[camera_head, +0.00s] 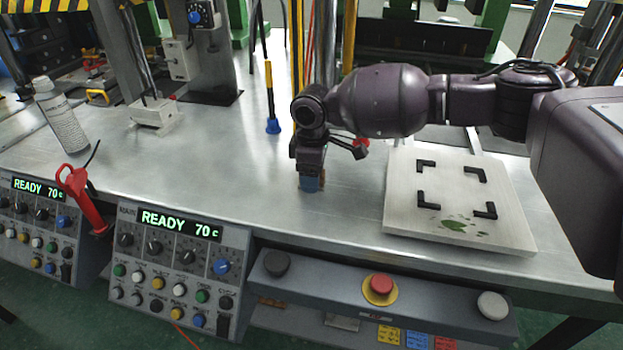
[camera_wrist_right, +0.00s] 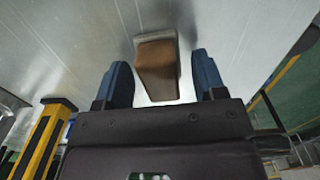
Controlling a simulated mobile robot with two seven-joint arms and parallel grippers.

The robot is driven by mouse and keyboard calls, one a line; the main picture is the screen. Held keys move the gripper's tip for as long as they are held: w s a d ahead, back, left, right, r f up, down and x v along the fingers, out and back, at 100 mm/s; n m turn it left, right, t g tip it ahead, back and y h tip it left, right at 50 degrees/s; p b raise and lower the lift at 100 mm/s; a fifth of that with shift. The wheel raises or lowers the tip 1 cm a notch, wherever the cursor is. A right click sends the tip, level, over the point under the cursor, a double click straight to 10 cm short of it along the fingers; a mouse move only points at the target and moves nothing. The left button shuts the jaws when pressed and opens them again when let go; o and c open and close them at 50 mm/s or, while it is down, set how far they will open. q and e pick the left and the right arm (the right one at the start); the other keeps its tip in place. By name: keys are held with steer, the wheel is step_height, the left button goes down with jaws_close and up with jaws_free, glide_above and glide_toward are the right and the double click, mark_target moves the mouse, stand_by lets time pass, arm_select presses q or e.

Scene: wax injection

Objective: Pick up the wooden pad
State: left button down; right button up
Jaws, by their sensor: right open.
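The wooden pad (camera_wrist_right: 157,56) is a small block with a brown face and paler sides. In the right wrist view it lies on the metal table, ahead of and between the two blue fingertips. My right gripper (camera_wrist_right: 164,78) is open, with a gap showing on both sides of the pad; contact does not show. In the head view my right gripper (camera_head: 312,183) points down low over the middle of the table, and I cannot make out the pad there. My left gripper is in neither view.
A pale board (camera_head: 400,190) with black corner brackets lies to the right of the gripper. A control box (camera_head: 180,262) and a button panel (camera_head: 385,298) line the front edge.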

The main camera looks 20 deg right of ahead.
steer(key=shift+r, duration=0.1)
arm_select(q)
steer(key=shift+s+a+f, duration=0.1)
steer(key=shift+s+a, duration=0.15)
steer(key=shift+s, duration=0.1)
arm_select(e)
steer(key=c, duration=1)
